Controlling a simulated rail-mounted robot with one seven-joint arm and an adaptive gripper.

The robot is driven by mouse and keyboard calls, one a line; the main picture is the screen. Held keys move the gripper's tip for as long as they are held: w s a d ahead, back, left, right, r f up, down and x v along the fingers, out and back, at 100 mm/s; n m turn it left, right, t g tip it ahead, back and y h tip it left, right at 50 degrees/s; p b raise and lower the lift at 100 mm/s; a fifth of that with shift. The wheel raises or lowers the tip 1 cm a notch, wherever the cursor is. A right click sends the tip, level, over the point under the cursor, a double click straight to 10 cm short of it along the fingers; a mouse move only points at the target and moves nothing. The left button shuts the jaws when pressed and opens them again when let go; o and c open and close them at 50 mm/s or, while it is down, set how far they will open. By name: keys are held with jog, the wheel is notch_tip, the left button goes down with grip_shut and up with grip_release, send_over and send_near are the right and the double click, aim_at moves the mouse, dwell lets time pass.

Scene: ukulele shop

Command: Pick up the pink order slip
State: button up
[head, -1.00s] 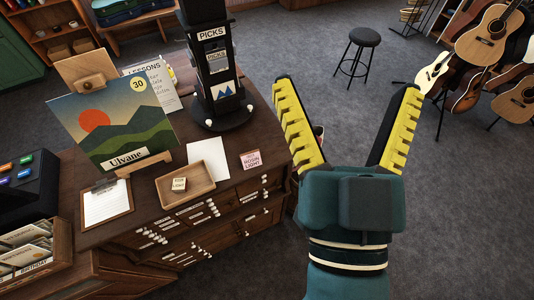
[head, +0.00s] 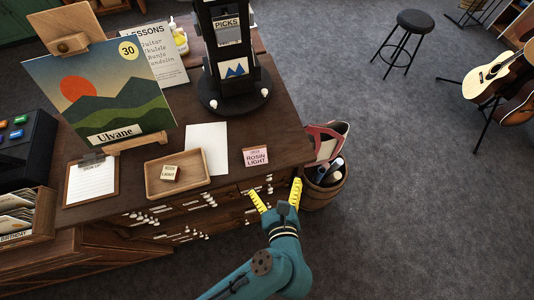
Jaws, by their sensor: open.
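A small pink square (head: 256,157) lettered "ROSIN LIGHT" lies on the wooden counter near its front right corner. It is the only pink slip-like piece I see on the counter; whether it is flat paper or a thin block, I cannot tell. My gripper (head: 275,187) is open and empty, its two yellow fingers spread apart. It shows below and slightly right of the pink square, over the drawer fronts, apart from the square.
Left of the square are a white sheet (head: 206,146) and a wooden tray (head: 202,181) holding a small box. A black picks stand (head: 234,98) rises behind. A basket (head: 324,194) stands on the floor at the counter's right end.

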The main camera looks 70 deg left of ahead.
aim_at(255, 153)
jog(key=shift+m+g+y, duration=0.3)
jog(key=shift+m+g, duration=0.2)
jog(key=shift+m, duration=0.3)
jog(key=s+x, duration=0.1)
jog(key=x, duration=0.5)
jog(key=s+f+x, duration=0.1)
jog(key=x, duration=0.4)
jog(key=s+x, duration=0.1)
jog(key=x, duration=0.5)
jog(key=shift+a+f, duration=0.3)
jog(key=shift+f, duration=0.1)
jog(key=c, duration=1)
